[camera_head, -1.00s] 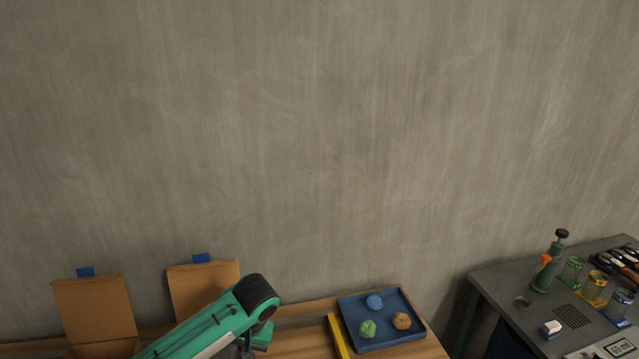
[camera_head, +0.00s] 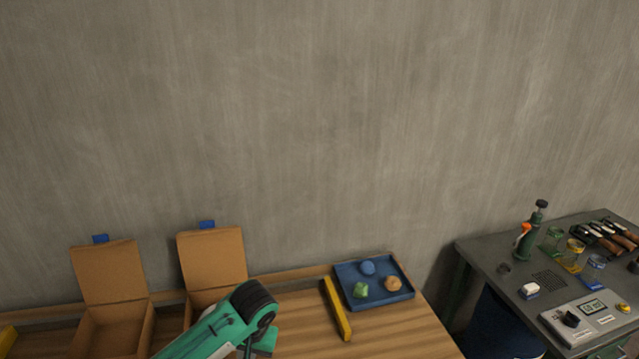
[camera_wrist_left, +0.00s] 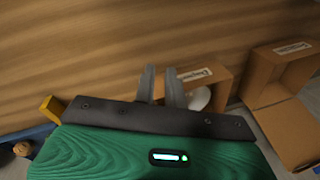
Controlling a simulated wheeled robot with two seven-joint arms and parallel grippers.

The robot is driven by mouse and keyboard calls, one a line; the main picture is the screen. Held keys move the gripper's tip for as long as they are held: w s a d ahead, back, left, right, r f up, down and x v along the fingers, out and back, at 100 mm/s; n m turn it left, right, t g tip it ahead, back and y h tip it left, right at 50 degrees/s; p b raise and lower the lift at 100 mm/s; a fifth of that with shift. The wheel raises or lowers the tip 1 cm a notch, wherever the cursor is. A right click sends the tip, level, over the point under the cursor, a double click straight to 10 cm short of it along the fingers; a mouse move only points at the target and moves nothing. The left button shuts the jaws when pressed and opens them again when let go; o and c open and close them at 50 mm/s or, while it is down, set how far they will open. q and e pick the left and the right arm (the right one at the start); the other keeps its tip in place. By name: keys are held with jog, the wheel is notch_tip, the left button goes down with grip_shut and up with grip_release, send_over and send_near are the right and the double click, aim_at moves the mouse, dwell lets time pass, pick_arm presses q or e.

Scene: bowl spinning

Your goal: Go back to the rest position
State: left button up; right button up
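My green left arm comes in from the lower left of the head view, over the wooden table (camera_head: 400,335). Its fingers are mostly hidden there behind the wrist. My right gripper is in neither view.
Two open cardboard boxes (camera_head: 112,275) (camera_head: 212,258) stand at the left; a white round object (camera_wrist_left: 199,99) shows at one box. A yellow bar (camera_head: 336,309) lies beside a blue tray (camera_head: 374,298) holding three small lumps. A grey bench (camera_head: 480,255) with tools stands right.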

pick_arm(q)
jog(key=s+d+f+m+h, duration=0.15)
jog(key=s+d+f, duration=0.25)
jog(key=s, duration=0.4)
jog(key=s+a+t, duration=0.1)
jog(key=s+a, duration=0.3)
jog(key=s, duration=0.3)
jog(key=s+a+t+h, duration=0.1)
jog(key=s+a, duration=0.2)
jog(key=s, duration=0.3)
jog(key=s+a+t, duration=0.1)
jog(key=s+a, duration=0.3)
jog(key=s, duration=0.3)
notch_tip(320, 180, down, 31)
jog(key=g, duration=0.2)
jog(key=s+a+f, duration=0.3)
jog(key=s+f, duration=1.5)
jog(key=s, duration=0.1)
jog(key=shift+s+f+g, duration=0.3)
jog(key=shift+f+g, duration=0.1)
